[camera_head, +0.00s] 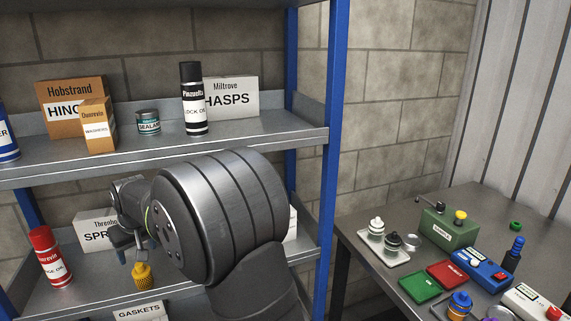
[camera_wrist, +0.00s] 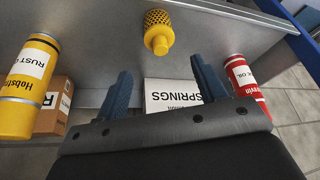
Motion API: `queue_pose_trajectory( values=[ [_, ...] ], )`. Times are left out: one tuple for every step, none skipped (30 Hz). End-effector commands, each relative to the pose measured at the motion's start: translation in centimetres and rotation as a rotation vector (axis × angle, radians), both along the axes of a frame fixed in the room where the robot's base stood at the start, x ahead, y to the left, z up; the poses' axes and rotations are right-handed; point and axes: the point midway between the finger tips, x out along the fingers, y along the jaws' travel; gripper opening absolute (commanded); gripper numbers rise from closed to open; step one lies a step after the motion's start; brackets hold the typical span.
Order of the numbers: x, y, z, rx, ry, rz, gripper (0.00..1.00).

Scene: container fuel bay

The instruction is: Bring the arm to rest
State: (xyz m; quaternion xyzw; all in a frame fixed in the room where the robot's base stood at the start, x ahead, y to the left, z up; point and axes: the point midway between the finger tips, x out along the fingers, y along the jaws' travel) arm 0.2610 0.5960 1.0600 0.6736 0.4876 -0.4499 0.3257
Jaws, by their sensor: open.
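My gripper (camera_wrist: 163,86) is open, with its two blue fingers apart and nothing held between them. In the head view my gripper (camera_head: 133,246) is over the lower shelf of the rack (camera_head: 95,300), partly hidden by my arm. A yellow knurled piece (camera_head: 142,275) stands on that shelf just below the fingers. In the wrist view the yellow piece (camera_wrist: 158,32) is beyond the fingertips, apart from them. A white springs box (camera_wrist: 172,94) shows between the fingers, farther off.
In the wrist view a yellow can (camera_wrist: 28,88) is at the left. The upper shelf (camera_head: 250,130) holds boxes and cans. A blue post (camera_head: 332,130) separates the rack from a crowded table (camera_head: 365,262).

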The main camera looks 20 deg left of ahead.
Motion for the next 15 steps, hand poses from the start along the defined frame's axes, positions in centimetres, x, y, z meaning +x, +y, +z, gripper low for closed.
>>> queue_pose_trajectory(
  values=[
    [0.1,0.4,-1.1,-0.003,0.001,0.0,0.64],
    [0.2,0.6,-1.7,-0.004,0.002,0.0,0.64],
    [0.3,0.9,-2.4,-0.004,0.001,0.0,0.64],
    [0.3,1.1,-2.9,-0.003,0.001,0.0,0.64],
    [0.4,1.3,-3.5,-0.004,0.002,0.0,0.64],
    [0.5,1.6,-4.2,-0.003,0.001,0.0,0.64],
    [0.6,1.8,-4.8,-0.003,0.001,0.0,0.64],
    [0.6,2.0,-5.4,-0.004,0.002,0.0,0.64],
    [0.7,2.3,-6.1,-0.004,0.001,0.0,0.64],
    [0.8,2.5,-6.7,-0.004,0.001,0.0,0.64],
    [0.9,2.8,-7.2,-0.003,0.001,0.0,0.64],
    [1.0,3.0,-7.9,-0.004,0.002,0.0,0.64],
    [1.0,3.2,-8.4,-0.003,0.001,0.0,0.64],
    [1.1,3.4,-8.8,-0.002,0.001,0.0,0.64],
    [1.1,3.4,-8.4,0.003,-0.001,0.0,0.64]
  ],
)
